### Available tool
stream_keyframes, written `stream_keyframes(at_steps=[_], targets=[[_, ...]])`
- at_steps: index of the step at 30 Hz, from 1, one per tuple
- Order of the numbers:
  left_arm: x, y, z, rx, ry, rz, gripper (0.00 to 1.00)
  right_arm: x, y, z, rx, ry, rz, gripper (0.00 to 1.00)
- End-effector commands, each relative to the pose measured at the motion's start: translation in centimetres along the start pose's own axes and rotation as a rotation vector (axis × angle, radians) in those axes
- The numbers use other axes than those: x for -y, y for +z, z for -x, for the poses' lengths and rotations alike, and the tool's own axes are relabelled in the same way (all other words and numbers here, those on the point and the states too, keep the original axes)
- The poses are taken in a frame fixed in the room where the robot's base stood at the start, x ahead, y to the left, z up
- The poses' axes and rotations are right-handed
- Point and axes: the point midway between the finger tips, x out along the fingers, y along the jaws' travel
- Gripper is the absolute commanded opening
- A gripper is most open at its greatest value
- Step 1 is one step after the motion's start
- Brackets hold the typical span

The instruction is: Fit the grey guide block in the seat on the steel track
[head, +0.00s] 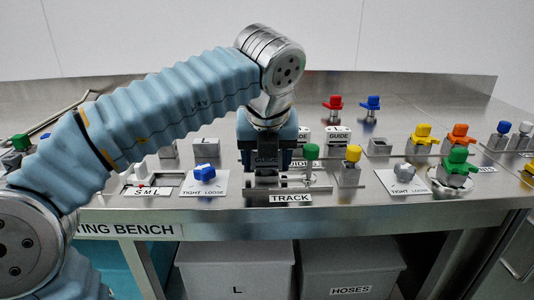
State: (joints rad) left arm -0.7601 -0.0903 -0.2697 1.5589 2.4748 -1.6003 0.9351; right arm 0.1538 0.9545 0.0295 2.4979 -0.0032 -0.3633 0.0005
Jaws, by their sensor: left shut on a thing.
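My left gripper (267,150) comes down from above at the middle of the bench's front part. It is shut on a grey guide block (266,162) with a "GUIDE" label, seen between the fingers. The steel track (310,188) lies right below, behind a "TRACK" label at the bench's front edge. The block is over the left part of the track; whether it touches the seat I cannot tell, as the gripper and block hide it. My right gripper is not in view.
Another guide block (338,136) stands behind to the right, with one more partly hidden beside the gripper. A green knob (311,152) and a yellow knob (353,154) stand close on the right. A blue knob (205,172) sits on a white plate to the left.

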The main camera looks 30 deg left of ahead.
Motion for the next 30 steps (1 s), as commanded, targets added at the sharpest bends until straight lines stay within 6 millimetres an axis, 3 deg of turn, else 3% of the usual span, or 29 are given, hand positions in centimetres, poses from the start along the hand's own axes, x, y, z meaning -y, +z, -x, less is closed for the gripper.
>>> stream_keyframes(at_steps=[24,25,30], targets=[[0.01,-0.17,-0.42,0.001,-0.001,0.001,0.32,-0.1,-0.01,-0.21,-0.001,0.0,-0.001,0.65],[0.01,-0.17,-0.42,0.001,-0.001,0.001,0.68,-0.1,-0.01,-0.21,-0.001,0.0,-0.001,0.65],[0.01,-0.17,-0.43,0.001,-0.001,0.001,0.93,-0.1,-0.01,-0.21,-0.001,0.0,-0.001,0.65]])
